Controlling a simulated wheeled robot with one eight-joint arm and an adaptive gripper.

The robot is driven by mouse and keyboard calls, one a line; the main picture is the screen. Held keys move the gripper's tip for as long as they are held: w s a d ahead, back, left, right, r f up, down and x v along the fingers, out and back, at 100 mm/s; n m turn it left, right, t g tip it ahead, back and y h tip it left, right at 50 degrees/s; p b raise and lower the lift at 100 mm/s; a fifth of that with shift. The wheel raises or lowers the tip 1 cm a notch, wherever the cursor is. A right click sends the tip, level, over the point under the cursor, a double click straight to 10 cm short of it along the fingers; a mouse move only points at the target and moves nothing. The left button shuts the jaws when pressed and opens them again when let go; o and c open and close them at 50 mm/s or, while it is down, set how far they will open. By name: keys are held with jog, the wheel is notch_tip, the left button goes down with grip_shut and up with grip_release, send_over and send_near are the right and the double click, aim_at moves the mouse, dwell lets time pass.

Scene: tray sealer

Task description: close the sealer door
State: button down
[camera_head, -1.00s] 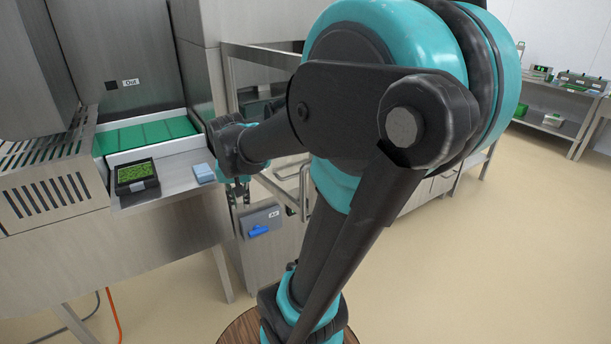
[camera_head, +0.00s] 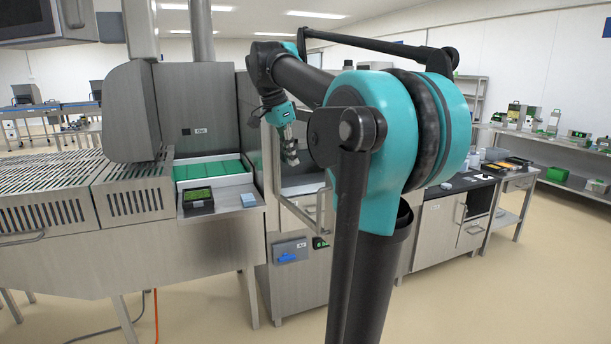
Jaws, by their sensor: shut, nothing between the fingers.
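The sealer is the steel cabinet behind my arm. Its door is a metal-framed panel (camera_head: 268,165) that seems to stand open, swung out toward the camera. A bar handle (camera_head: 329,210) shows at its lower right. My arm hides part of the door and the opening behind it. My gripper (camera_head: 290,157) points down in front of the upper part of the door frame. Its fingers are shut with nothing between them. I cannot tell whether it touches the frame.
A black tray of green food (camera_head: 198,203) and a blue block (camera_head: 248,200) sit on the steel shelf (camera_head: 225,215) at left. A green belt (camera_head: 210,170) lies behind them. A grey box with a blue handle (camera_head: 289,251) is on the front below the door. Floor at right is clear.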

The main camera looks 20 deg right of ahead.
jog(key=w+d+f, duration=0.1)
jog(key=d+f, duration=0.5)
jog(key=f, duration=0.3)
jog(key=shift+w+d+f, duration=0.2)
jog(key=shift+d+f, duration=0.05)
jog(key=shift+f, duration=0.1)
jog(key=shift+d, duration=0.1)
